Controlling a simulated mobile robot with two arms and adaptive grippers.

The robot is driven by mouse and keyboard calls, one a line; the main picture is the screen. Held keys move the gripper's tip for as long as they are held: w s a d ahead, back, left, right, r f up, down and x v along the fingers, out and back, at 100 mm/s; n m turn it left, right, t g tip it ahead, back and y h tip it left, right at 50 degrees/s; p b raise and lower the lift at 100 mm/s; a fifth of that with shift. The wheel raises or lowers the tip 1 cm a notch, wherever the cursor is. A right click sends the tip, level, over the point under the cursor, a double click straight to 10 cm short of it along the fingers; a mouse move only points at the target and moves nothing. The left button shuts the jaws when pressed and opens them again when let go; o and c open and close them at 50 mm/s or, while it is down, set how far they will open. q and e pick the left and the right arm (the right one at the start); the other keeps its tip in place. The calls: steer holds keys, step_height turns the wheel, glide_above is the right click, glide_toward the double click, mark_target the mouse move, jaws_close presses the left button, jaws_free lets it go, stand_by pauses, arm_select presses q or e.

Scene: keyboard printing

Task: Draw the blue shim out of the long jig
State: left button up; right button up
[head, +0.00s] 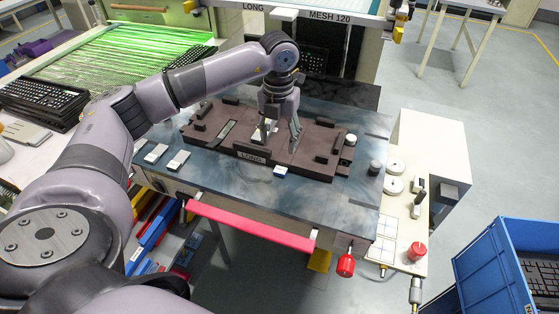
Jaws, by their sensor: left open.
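The long jig (217,148) is a dark brown fixture with a "LONG" label on its front, lying on the blue-grey bench top. A small block with a white top and blue front, which looks like the blue shim (280,172), sits at the jig's front edge, right of the label. How far it reaches into the jig is hidden. My left gripper (280,138) points down over the middle of the jig, behind the shim. Its fingers are spread, with no visible hold on the shim. A pale piece beside the left finger is unclear. My right gripper is out of view.
Two small white-topped blocks (178,160) lie left of the jig. Black and grey knobs (375,167) stand at its right end. A pink-red bar (250,226) runs along the bench front. A blue crate (490,262) stands at lower right. The bench before the jig is mostly clear.

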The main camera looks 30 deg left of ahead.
arm_select(q)
steer(key=p, duration=0.1)
glide_above(279, 173)
step_height(279, 173, down, 7)
step_height(279, 173, down, 4)
steer(key=shift+r+p, duration=0.15)
steer(key=shift+p, duration=0.25)
steer(key=shift+f, duration=0.6)
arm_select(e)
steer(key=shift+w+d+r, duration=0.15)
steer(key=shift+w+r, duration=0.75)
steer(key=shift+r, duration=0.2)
arm_select(q)
steer(key=shift+c, duration=0.4)
jaws_close()
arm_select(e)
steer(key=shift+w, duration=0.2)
